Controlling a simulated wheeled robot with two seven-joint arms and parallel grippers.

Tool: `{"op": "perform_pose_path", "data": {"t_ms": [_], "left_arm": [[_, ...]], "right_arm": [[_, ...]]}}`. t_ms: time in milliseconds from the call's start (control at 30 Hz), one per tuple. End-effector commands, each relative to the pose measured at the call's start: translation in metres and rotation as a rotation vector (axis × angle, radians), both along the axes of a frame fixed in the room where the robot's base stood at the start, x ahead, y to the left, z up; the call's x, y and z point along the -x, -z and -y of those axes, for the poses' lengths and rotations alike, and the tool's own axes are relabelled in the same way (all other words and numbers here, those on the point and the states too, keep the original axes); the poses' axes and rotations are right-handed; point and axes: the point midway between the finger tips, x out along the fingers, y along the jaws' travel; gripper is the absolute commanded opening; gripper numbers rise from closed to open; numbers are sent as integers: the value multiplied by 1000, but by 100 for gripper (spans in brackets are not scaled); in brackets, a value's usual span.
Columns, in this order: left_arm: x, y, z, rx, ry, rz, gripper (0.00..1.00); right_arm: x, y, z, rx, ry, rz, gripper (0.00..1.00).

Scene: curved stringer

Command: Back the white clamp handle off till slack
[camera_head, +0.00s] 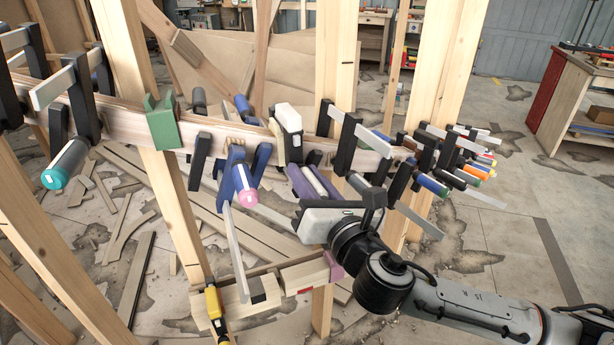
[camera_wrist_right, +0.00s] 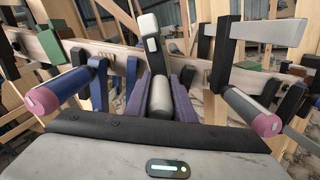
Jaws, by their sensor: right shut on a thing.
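The white clamp handle (camera_wrist_right: 161,97) is a pale cylinder standing below a black clamp bar with a white block on top (camera_wrist_right: 148,24). In the head view the same clamp's white top (camera_head: 288,117) sits on the curved wooden stringer (camera_head: 228,131). My right gripper (camera_wrist_right: 160,88) has purple fingers, one on each side of the handle, and is shut on it. In the head view my right gripper (camera_head: 313,180) reaches in from the right; its body hides part of the handle. My left gripper is in neither view.
A blue clamp with a pink-ended handle (camera_head: 245,190) stands close to the left of my right gripper. Several black clamps (camera_head: 345,130) crowd the stringer to the right. A green block (camera_head: 162,124) sits further left. Upright wooden posts (camera_head: 335,60) stand behind.

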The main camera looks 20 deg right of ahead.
Motion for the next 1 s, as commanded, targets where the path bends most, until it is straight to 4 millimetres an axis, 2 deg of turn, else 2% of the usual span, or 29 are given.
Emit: {"op": "perform_pose_path", "data": {"t_ms": [367,867,900,967,1000], "left_arm": [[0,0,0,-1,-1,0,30],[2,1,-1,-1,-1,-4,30],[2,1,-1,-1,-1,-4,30],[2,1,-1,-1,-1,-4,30],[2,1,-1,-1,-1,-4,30]], "right_arm": [[0,0,0,136,1,14,0],[0,0,0,150,1,15,0],[0,0,0,150,1,15,29],[0,0,0,150,1,14,39],[0,0,0,150,1,14,41]]}}
